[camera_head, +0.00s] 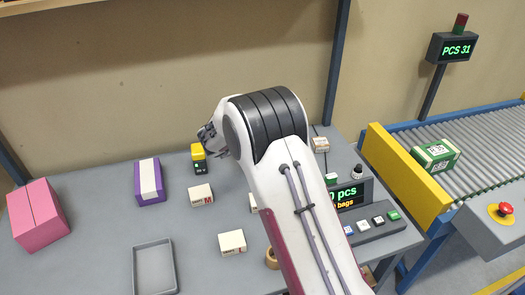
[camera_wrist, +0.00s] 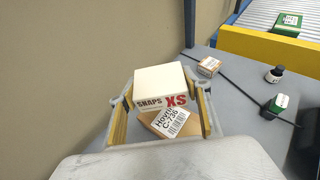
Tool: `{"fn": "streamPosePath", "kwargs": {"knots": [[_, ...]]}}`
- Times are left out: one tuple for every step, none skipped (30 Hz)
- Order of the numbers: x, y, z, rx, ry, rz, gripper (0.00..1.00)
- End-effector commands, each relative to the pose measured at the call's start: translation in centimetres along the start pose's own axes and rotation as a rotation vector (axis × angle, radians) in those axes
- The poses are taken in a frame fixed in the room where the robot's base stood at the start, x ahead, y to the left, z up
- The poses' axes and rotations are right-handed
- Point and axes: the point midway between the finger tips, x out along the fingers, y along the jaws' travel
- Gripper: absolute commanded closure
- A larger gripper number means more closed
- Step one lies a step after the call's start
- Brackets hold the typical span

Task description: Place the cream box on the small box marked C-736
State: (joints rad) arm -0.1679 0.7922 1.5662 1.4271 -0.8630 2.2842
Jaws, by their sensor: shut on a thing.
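The cream box (camera_wrist: 158,81), printed "SNAPS XS", is between the fingers of my gripper (camera_wrist: 163,100) in the wrist view. My gripper is shut on it, one finger on each side. The small brown box marked C-736 (camera_wrist: 158,123) shows directly below the cream box, with its white label facing the camera and turned at an angle. The cream box covers part of it. I cannot tell whether the two boxes touch.
Other small cream boxes (camera_head: 232,242) (camera_head: 200,194), a purple box (camera_head: 149,182), a pink box (camera_head: 38,215) and a grey tray (camera_head: 137,270) are on the table.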

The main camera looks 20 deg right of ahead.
Motion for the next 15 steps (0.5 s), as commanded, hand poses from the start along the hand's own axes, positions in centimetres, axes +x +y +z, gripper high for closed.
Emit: {"fn": "streamPosePath", "kwargs": {"knots": [[0.0, 0.0, -0.1, 0.000, 0.000, 0.000, 0.75], [0.1, 0.0, -0.2, 0.000, 0.000, 0.000, 0.75], [0.1, 0.0, -0.3, -0.001, 0.000, 0.000, 0.75], [0.2, 0.0, -0.5, -0.001, 0.000, 0.000, 0.75], [0.3, 0.0, -0.8, -0.001, 0.000, 0.000, 0.75], [0.5, 0.0, -1.2, -0.002, 0.000, 0.000, 0.75], [0.6, 0.0, -1.5, -0.003, 0.001, 0.000, 0.75], [0.8, 0.0, -1.9, -0.003, 0.001, -0.001, 0.75], [0.9, 0.0, -2.3, -0.002, 0.001, 0.000, 0.75], [1.1, 0.0, -2.7, -0.003, 0.001, 0.000, 0.75], [1.3, 0.0, -3.1, -0.003, 0.001, 0.000, 0.75], [1.5, 0.0, -3.7, -0.003, 0.001, -0.001, 0.75], [1.6, 0.0, -4.0, -0.003, 0.001, -0.001, 0.75], [1.8, 0.0, -4.3, -0.002, 0.001, -0.001, 0.75], [2.0, 0.0, -4.8, -0.002, 0.000, 0.000, 0.75]]}}
